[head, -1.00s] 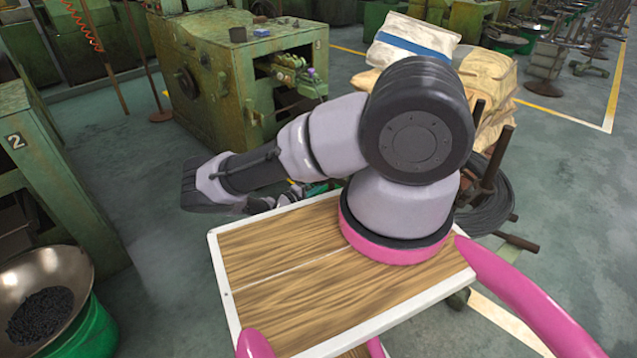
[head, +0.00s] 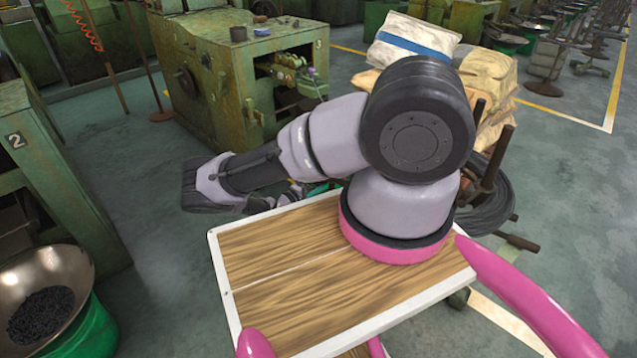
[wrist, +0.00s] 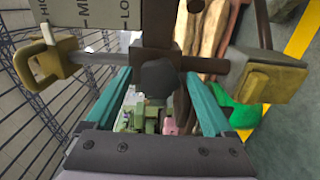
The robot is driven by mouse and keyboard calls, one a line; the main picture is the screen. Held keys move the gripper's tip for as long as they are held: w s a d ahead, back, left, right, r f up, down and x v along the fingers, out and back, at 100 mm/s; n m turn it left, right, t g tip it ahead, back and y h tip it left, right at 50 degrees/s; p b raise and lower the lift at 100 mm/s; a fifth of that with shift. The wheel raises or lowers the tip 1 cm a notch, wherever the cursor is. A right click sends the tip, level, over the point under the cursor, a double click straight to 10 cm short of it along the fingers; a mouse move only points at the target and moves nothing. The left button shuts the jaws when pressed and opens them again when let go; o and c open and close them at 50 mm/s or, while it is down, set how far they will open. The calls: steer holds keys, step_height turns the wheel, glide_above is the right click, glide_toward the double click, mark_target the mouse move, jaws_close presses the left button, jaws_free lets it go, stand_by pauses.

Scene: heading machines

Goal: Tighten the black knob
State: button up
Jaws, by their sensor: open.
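The black knob (wrist: 160,80) is dark and lobed, and shows near the middle of the wrist view. It sits at the lower end of a dark upright bracket (wrist: 157,25) on a horizontal metal rod (wrist: 98,59). My gripper (wrist: 156,76) is open, with one teal finger on each side of the knob. The fingertips reach about level with the knob. A gap seems to show on the left; on the right I cannot tell whether the finger touches. In the head view the knob and my fingers cannot be made out behind my arm.
A worn yellow clamp (wrist: 45,65) is left of the knob and a yellow-brown block (wrist: 262,82) right of it. A marked scale plate (wrist: 90,14) is above left. In the head view, a green machine (head: 215,75) stands behind, and a metal bowl (head: 75,275) at lower left.

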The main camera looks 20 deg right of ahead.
steer(key=v, duration=1.1)
steer(key=shift+r, duration=0.1)
steer(key=a+r+m+g+y, duration=0.25)
steer(key=r+y, duration=0.25)
steer(key=r, duration=0.9)
steer(key=a+r+m+g+y, duration=0.2)
steer(key=r+m+g+y, duration=0.15)
steer(key=r, duration=1.05)
steer(key=a+r+m+g+y, duration=0.2)
steer(key=r+y, duration=0.4)
steer(key=r, duration=0.9)
steer(key=s+d+r+t+y, duration=0.1)
steer(key=s+r+t+y, duration=0.1)
steer(key=s+r, duration=0.45)
steer(key=s+d+r+t+y, duration=0.15)
steer(key=s+r, duration=0.25)
steer(key=r, duration=0.6)
steer(key=s+r+t+y, duration=0.1)
steer(key=s+r+t, duration=0.4)
steer(key=s, duration=0.7)
step_height(320, 180, up, 3)
steer(key=shift+f, duration=0.15)
